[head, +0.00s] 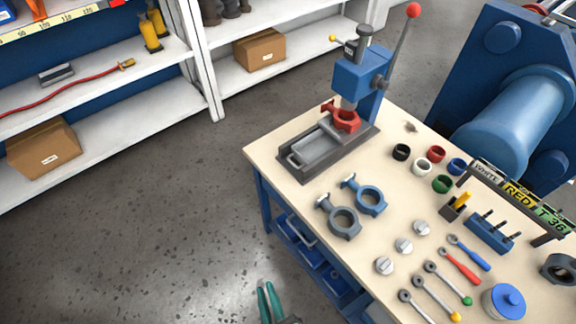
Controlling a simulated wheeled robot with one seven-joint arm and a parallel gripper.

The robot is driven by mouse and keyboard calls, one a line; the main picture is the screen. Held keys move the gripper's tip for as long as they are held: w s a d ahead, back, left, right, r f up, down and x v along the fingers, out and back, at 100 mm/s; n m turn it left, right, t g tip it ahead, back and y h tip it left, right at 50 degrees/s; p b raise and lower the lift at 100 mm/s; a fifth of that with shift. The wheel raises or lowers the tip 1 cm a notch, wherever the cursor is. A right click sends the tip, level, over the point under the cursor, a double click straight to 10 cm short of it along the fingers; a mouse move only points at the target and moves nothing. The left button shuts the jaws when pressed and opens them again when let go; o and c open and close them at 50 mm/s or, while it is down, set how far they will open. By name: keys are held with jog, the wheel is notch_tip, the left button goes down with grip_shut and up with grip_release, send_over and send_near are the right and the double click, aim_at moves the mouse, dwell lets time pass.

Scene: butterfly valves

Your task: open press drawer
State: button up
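The blue press (362,78) stands at the far left corner of the workbench, with a lever ending in a red ball. A grey tray-like drawer (318,147) lies in its dark base, with a bar handle (293,161) at its front left end. I cannot tell whether the drawer is fully shut. A red valve body (344,118) sits beneath the press head. My gripper (266,289) shows at the bottom edge, with two teal fingers slightly apart and nothing between them. It is left of the bench and well apart from the drawer handle.
The workbench (262,150) carries two valve bodies (355,208), coloured rings (430,165), discs and tools. Blue bins (300,235) sit below it. White shelves (120,90) stand at the back left. The floor left of the bench is clear.

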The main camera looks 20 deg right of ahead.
jog(key=w+d+f+n+g+h, duration=0.1)
jog(key=w+d+f+n+h, duration=0.15)
jog(key=w, duration=0.45)
jog(key=w+d+f+n+h, duration=0.1)
jog(key=w+d+h, duration=0.15)
jog(key=w, duration=0.45)
jog(key=w+d+r+g+h, duration=0.1)
jog(key=w+d+r+h, duration=0.2)
jog(key=w+r, duration=0.3)
jog(key=w+d+r+g+h, duration=0.1)
jog(key=w+d+r+h, duration=0.25)
jog(key=w, duration=0.45)
jog(key=shift+m, duration=0.45)
jog(key=x, duration=1)
jog(key=shift+w+r, duration=0.15)
jog(key=shift+w, duration=0.05)
grip_shut()
